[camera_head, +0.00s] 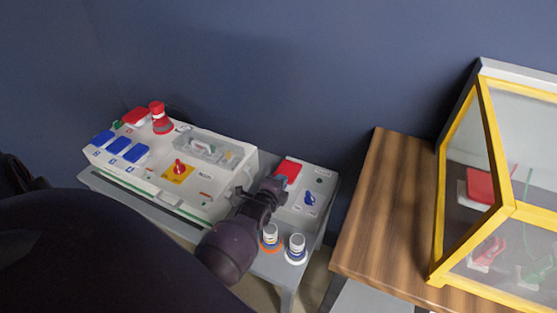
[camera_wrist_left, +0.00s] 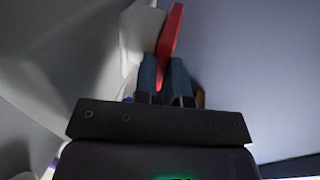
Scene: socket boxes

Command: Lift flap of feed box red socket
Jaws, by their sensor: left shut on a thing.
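The red flap (camera_head: 288,170) is on the small grey-white box (camera_head: 313,187), at its back left corner. My left gripper (camera_head: 277,184) reaches over the left side of this box from the front, with its fingertips at the flap. In the left wrist view, the two fingers (camera_wrist_left: 165,80) are shut on the red flap (camera_wrist_left: 171,35), which rises above the fingertips. The socket under the flap is hidden, and I cannot tell how far the flap is tilted. My right gripper is not in view.
A larger white box (camera_head: 215,205) stands left, with blue flaps (camera_head: 120,145), a red plug (camera_head: 161,120) and a red knob (camera_head: 179,167). Two plugs (camera_head: 283,245) stand in front of the small box. A yellow-framed case (camera_head: 487,130) on a wooden table (camera_head: 385,200) is right.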

